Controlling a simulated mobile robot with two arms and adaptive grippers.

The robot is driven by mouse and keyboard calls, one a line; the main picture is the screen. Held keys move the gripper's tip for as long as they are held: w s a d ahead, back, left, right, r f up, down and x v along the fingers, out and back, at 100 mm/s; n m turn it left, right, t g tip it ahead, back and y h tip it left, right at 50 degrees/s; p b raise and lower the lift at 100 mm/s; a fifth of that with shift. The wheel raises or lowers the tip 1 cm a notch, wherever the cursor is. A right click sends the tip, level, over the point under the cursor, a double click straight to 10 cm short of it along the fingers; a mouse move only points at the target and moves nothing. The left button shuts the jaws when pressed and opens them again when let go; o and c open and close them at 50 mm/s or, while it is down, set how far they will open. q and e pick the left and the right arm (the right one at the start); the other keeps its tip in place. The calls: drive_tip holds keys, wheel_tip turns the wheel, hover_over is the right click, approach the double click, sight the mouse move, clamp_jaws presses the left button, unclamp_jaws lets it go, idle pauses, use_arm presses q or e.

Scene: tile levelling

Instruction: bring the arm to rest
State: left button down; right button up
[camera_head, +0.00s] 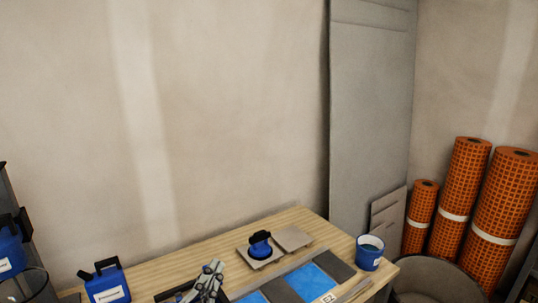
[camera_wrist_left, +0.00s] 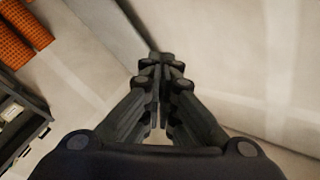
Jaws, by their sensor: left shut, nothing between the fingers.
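My left gripper (camera_head: 212,280) shows at the bottom of the head view, over the near part of the wooden table (camera_head: 185,262). In the left wrist view the two fingers of this gripper (camera_wrist_left: 161,60) meet at their tips, shut with nothing between them. My right gripper is in neither view.
On the table are a blue suction cup (camera_head: 260,240) on a grey tile, blue patches between dark tiles (camera_head: 325,262), a blue bucket (camera_head: 369,252) and a blue canister (camera_head: 106,281). Orange mesh rolls (camera_head: 460,190) stand at the right. The wall above the table is bare.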

use_arm(q)
drive_tip(key=s+a+f+n+g+y, duration=0.2)
drive_tip(key=a+f, duration=0.1)
drive_tip(key=f, duration=0.3)
drive_tip(key=s+a+f+n+g+y, duration=0.1)
drive_tip(key=a+f+n+g+y, duration=0.15)
drive_tip(key=f, duration=0.35)
drive_tip(key=s+a+f+n+g, duration=0.1)
drive_tip(key=s+a+f+g, duration=0.1)
drive_tip(key=s+f+g, duration=0.6)
drive_tip(key=s+a+f+n+g, duration=0.1)
drive_tip(key=s+a+f+g, duration=0.15)
drive_tip(key=s+f, duration=0.8)
drive_tip(key=s+f+g, duration=0.1)
drive_tip(key=s+f, duration=0.1)
drive_tip(key=f, duration=1.1)
drive_tip(key=s+f+g, duration=0.1)
drive_tip(key=s+f, duration=0.2)
drive_tip(key=f, duration=1)
drive_tip(key=s+a+f+g, duration=0.1)
drive_tip(key=s+a+f, duration=0.1)
drive_tip(key=s+f, duration=1.3)
drive_tip(key=shift+s+a+f, duration=0.25)
drive_tip(key=shift+s+f, duration=0.05)
drive_tip(key=shift+s, duration=0.3)
